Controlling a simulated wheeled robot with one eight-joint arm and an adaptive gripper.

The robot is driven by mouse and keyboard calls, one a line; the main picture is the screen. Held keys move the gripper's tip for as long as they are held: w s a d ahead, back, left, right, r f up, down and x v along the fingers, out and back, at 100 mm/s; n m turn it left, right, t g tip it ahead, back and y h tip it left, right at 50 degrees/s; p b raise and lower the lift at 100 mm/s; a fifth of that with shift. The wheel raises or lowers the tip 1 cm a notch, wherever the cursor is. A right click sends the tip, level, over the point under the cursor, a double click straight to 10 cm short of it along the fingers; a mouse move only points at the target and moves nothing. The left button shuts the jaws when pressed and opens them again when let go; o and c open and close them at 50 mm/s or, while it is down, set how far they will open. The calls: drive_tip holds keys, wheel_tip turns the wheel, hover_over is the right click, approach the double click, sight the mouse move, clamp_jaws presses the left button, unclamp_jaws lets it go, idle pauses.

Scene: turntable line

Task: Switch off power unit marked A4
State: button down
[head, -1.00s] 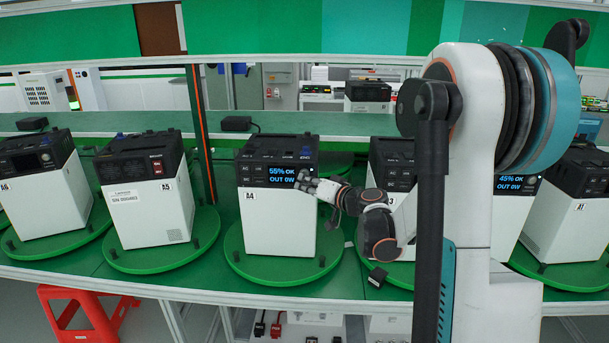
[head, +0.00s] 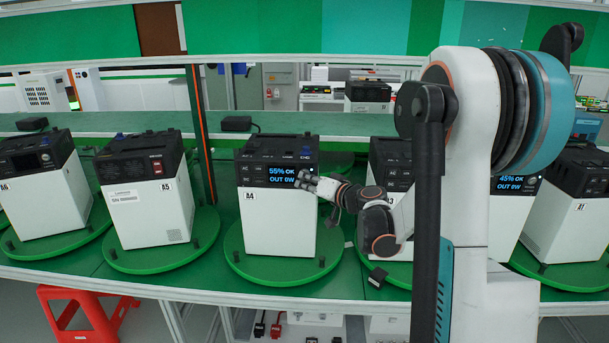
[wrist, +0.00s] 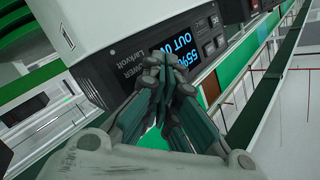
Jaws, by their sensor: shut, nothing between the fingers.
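The power unit marked A4 (head: 277,215) is a white box with a black top, upright on a green turntable (head: 240,262). Its front display (head: 285,175) is lit and reads "55% OK" and "OUT 0W". Small buttons (head: 252,174) sit left of the display. My gripper (head: 303,180) is shut and empty, its tips at the right end of the display; I cannot tell whether they touch it. In the wrist view my gripper (wrist: 165,65) points at the black panel (wrist: 130,62), and its fingers cover part of it. The lit display (wrist: 172,45) and small buttons (wrist: 212,47) show there.
Unit A5 (head: 150,205) with a red switch (head: 158,168) and unit A6 (head: 45,200) stand to the left. Another unit (head: 392,160) stands behind my arm, and A1 (head: 572,215) is at the far right. A black adapter (head: 236,123) lies on the rear shelf.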

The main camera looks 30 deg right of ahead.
idle(0.6)
drive_tip(key=shift+s+a, duration=0.4)
drive_tip(key=shift+s, duration=0.15)
drive_tip(key=s+a, duration=0.1)
drive_tip(key=s, duration=0.1)
drive_tip(key=s+a, duration=0.1)
drive_tip(key=s, duration=0.1)
drive_tip(key=shift+a, duration=0.35)
idle(0.8)
